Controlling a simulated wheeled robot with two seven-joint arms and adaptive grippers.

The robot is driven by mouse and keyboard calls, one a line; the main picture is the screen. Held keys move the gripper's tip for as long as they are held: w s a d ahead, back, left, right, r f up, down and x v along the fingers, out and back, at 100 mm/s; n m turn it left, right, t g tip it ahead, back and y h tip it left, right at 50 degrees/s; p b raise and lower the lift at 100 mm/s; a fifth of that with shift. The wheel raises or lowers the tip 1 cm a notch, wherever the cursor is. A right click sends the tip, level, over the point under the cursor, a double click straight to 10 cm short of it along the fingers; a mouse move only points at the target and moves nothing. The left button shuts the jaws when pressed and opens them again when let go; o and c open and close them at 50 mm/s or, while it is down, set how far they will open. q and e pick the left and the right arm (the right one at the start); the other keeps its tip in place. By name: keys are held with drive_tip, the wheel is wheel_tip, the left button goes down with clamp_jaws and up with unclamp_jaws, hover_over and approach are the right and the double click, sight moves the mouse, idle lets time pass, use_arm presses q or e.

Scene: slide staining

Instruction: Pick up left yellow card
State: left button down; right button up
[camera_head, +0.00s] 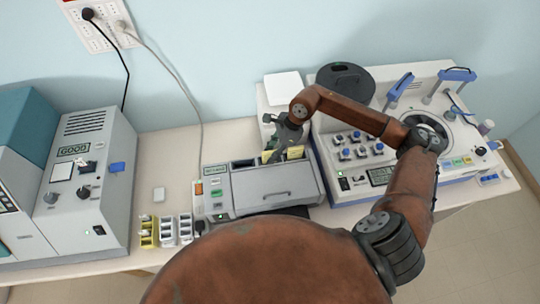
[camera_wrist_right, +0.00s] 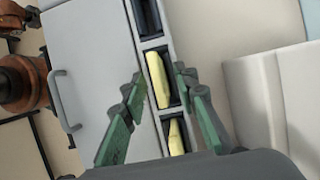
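Two yellow cards stand in slots along the back of a grey machine (camera_head: 275,187). The left yellow card (camera_head: 267,156) also shows in the right wrist view (camera_wrist_right: 158,80), in the middle slot. The other yellow card (camera_head: 295,152) is to its right, and shows lower in the wrist view (camera_wrist_right: 175,137). My right gripper (camera_head: 273,146) is just over the left card. In the wrist view its green-padded fingers (camera_wrist_right: 157,82) are apart, one on each side of the slot row, with the left card between them in the picture. Contact cannot be told. My left gripper is out of view.
The third slot (camera_wrist_right: 146,18) looks empty. A white device with knobs (camera_head: 370,150) stands to the right, and a grey box marked GOOD (camera_head: 85,190) to the left. Small yellow and white racks (camera_head: 167,231) sit left of the machine. A cable hangs behind.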

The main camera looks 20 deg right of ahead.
drive_tip(key=shift+x, duration=0.9)
drive_tip(key=shift+c, duration=0.3)
clamp_jaws()
